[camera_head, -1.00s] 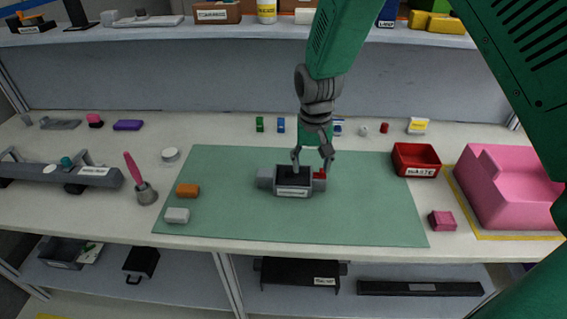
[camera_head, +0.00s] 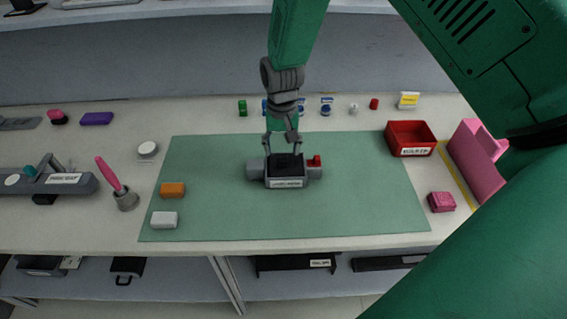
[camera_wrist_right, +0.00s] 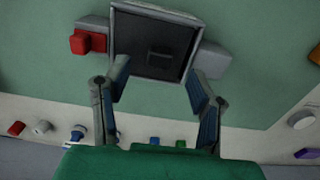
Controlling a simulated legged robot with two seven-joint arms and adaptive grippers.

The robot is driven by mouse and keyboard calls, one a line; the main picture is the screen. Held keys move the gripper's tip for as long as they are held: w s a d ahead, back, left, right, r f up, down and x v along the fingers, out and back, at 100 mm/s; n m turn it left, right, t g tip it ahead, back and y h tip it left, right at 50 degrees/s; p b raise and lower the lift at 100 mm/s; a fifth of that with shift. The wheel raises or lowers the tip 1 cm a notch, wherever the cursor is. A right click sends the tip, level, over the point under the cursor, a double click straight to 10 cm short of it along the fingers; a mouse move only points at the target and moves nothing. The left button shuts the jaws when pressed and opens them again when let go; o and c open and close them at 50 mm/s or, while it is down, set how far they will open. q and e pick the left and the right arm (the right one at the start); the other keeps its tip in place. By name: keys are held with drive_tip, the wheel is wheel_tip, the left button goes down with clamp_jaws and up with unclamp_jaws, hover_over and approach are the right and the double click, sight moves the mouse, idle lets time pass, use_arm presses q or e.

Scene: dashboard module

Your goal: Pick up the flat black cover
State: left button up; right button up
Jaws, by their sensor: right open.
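The flat black cover (camera_head: 286,163) lies in the top of a small grey module (camera_head: 286,183) on the green mat. In the right wrist view the cover (camera_wrist_right: 150,60) is a dark square with a small raised block in its middle, inside a grey rim. My right gripper (camera_head: 283,147) is just above and behind the module, pointing down. In the wrist view its two fingers (camera_wrist_right: 158,86) are spread apart and empty, near the cover's rear edge. Whether a fingertip touches the rim cannot be told. My left gripper is not in view.
A red block (camera_head: 313,161) sits on the module's right side. Orange (camera_head: 172,190) and white (camera_head: 164,219) blocks lie at the mat's left. A red bin (camera_head: 410,139) and a pink block (camera_head: 441,202) are at the right. Much of the mat (camera_head: 330,215) is clear.

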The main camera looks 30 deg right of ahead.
sight(282, 160)
wheel_tip(282, 160, down, 5)
drive_tip(key=shift+s+r+p, duration=0.1)
drive_tip(key=shift+p, duration=0.35)
drive_tip(key=shift+a, duration=0.15)
drive_tip(key=c, duration=1.1)
drive_tip(key=shift+r, duration=0.15)
